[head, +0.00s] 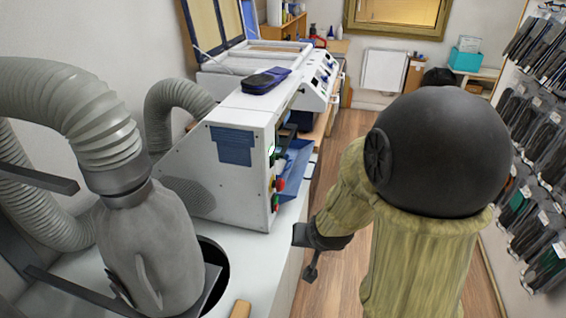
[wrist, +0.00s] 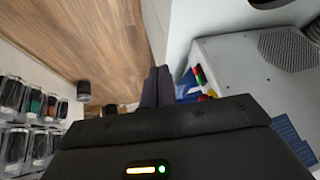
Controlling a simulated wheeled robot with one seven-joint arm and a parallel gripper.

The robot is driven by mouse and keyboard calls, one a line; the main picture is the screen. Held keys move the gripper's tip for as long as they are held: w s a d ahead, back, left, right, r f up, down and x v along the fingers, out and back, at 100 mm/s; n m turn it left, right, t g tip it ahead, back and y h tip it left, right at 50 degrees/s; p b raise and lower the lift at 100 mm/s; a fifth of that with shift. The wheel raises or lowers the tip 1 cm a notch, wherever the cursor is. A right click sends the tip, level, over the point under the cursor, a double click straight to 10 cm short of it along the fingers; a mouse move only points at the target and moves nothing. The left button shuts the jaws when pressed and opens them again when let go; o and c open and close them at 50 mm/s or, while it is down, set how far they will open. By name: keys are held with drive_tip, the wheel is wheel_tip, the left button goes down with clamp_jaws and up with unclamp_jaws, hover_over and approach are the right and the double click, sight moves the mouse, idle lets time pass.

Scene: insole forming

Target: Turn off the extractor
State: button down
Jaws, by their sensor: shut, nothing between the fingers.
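A white machine box (head: 235,165) stands on the counter beside grey ribbed hoses (head: 85,115). Its narrow front face carries a red knob or button (head: 280,184) with small green and yellow ones near it; their exact states are too small to tell. The box also shows in the wrist view (wrist: 255,75), with its red button (wrist: 200,75) just right of the fingers. My gripper (head: 311,270) is low over the aisle, to the right of and below the buttons, apart from the box. In the wrist view its dark fingers (wrist: 155,88) are together and empty.
A grey hose-fed hood (head: 150,245) stands over a round opening in the counter at the left. A dark blue object (head: 265,80) lies on the box. Racks of packaged goods (head: 530,140) line the right wall. The wooden floor (head: 340,150) between is clear.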

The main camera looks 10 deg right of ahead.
sight(274, 160)
drive_tip(key=w+d+r+m+t+y+p, duration=0.2)
drive_tip(key=w+d+r+m+t+y, duration=0.2)
drive_tip(key=w+r+m+t, duration=0.3)
drive_tip(key=w+m+t+y, duration=0.1)
drive_tip(key=w+m+t, duration=0.1)
drive_tip(key=m+t, duration=0.2)
drive_tip(key=shift+d+r+m+t+y, duration=0.2)
drive_tip(key=shift+r+m+t+y, duration=0.15)
drive_tip(key=shift+m, duration=0.25)
drive_tip(key=shift+w+r, duration=0.1)
drive_tip(key=shift+w, duration=0.15)
drive_tip(key=a+p+x, duration=0.1)
drive_tip(key=p+x, duration=0.1)
drive_tip(key=x, duration=0.4)
drive_tip(key=a+p+x, duration=0.1)
drive_tip(key=p+x, duration=0.2)
drive_tip(key=x, duration=0.3)
drive_tip(key=shift+a+r+p, duration=0.15)
drive_tip(key=shift+a+p, duration=0.15)
drive_tip(key=shift+a, duration=0.1)
